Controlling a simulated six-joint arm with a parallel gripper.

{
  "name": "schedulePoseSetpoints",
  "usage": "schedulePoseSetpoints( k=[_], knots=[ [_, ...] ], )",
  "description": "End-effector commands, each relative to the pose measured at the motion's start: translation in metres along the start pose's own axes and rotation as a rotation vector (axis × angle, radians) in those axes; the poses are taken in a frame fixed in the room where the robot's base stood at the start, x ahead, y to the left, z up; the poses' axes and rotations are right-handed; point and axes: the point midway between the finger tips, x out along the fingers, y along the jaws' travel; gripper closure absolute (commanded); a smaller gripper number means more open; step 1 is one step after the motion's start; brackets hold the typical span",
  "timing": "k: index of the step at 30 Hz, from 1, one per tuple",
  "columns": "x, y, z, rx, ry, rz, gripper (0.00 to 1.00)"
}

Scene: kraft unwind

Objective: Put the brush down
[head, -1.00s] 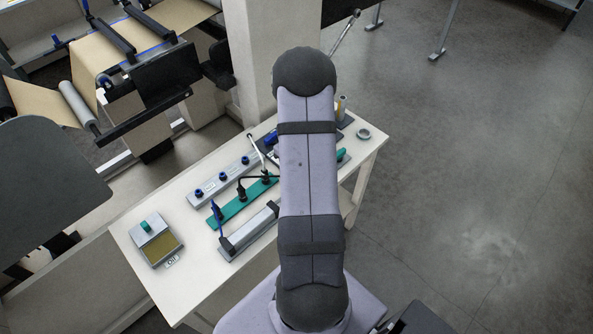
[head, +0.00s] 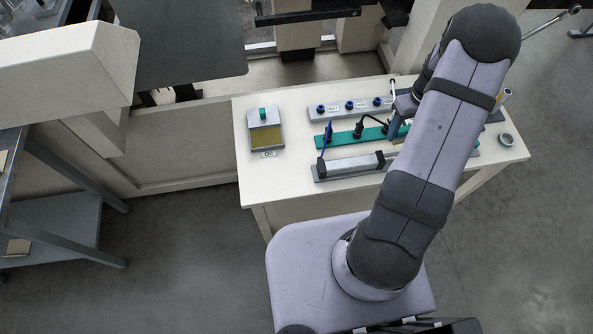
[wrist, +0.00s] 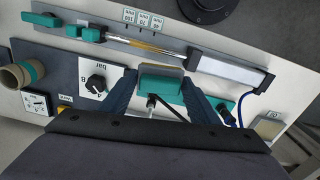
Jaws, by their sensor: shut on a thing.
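My gripper (wrist: 163,98) is shut on the brush (wrist: 161,84), a teal block with a grey upper edge held between the two dark blue fingers in the wrist view. A thin dark piece with a pale rod shows below it, between the fingers; I cannot tell whether it belongs to the brush. In the head view my gripper (head: 396,122) is over the right part of the teal strip (head: 345,139), partly hidden by my arm. I cannot tell whether the brush touches the strip or the bench (head: 246,172).
A grey rail with blue knobs (head: 350,105) lies behind the strip, and a grey bar (head: 350,164) in front. An oil tray (head: 266,137) stands at the bench's left.

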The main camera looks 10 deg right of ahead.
Motion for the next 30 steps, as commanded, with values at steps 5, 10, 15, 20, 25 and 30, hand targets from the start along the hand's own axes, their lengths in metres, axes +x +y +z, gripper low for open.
schedulePoseSetpoints(
  k=[5,10,15,20,25,30],
  knots=[
    [-0.001,-0.049,-0.049,-0.156,0.002,0.002,0.62],
    [-0.008,-0.102,-0.089,-0.302,0.004,0.002,0.62],
    [-0.014,-0.165,-0.116,-0.451,0.003,0.001,0.62],
    [-0.019,-0.237,-0.13,-0.612,0.004,0.001,0.62],
    [-0.024,-0.315,-0.125,-0.782,0.003,0.001,0.62],
    [-0.027,-0.371,-0.107,-0.903,0.003,0.0,0.62]
  ],
)
